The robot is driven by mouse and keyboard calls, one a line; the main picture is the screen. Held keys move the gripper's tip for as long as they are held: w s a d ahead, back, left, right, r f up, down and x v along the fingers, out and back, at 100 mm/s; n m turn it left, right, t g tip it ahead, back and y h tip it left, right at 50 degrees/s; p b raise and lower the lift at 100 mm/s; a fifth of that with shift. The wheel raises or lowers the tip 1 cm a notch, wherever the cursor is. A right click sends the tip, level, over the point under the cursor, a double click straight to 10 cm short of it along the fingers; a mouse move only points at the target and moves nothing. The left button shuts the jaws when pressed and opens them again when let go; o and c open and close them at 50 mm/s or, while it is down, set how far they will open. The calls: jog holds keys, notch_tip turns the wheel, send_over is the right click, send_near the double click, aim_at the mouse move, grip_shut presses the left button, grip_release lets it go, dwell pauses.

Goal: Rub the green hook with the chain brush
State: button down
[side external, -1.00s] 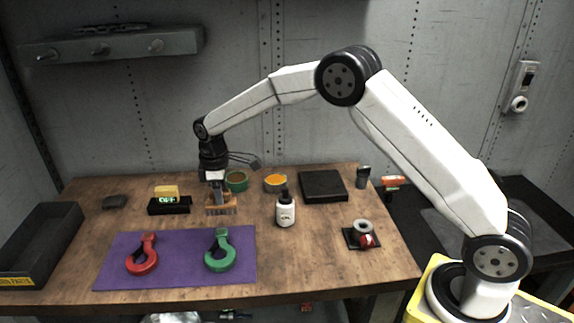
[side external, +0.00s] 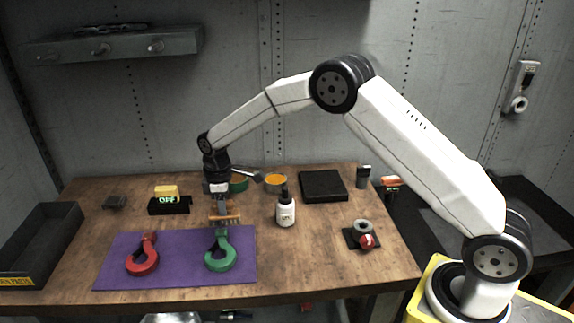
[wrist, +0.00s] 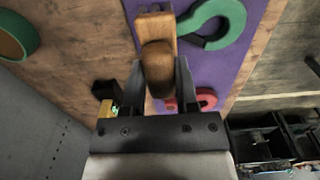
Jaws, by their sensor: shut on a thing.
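The chain brush (side external: 233,217), with a wooden body and bristles below, is held in my gripper (side external: 221,203), whose jaws are shut on its handle. The wooden brush (wrist: 157,65) fills the space between my fingers (wrist: 160,80) in the wrist view. The green hook (side external: 219,257) lies on the purple mat (side external: 185,275). The brush is just behind the hook's upper end and overlaps it in the side view; I cannot tell whether they touch. The wrist view shows the green hook (wrist: 232,20) beside the brush.
A red hook (side external: 142,262) lies left on the mat. A white bottle (side external: 286,212) stands to the right. Green (side external: 238,185) and orange-topped (side external: 275,184) tins, a black "OFF" block (side external: 170,206) and a dark square pad (side external: 323,186) are behind. A black tray (side external: 38,240) sits far left.

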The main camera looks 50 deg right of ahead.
aim_at(218, 213)
jog(key=shift+f, duration=1.55)
jog(key=shift+w+a+r, duration=0.1)
jog(key=shift+w+a, duration=1)
jog(key=shift+w, duration=0.05)
jog(key=shift+f, duration=0.3)
jog(key=shift+s+d+r, duration=0.1)
jog(key=shift+s+d, duration=0.4)
jog(key=shift+s, duration=0.05)
jog(key=shift+s+d+f, duration=0.2)
jog(key=shift+s+d, duration=0.4)
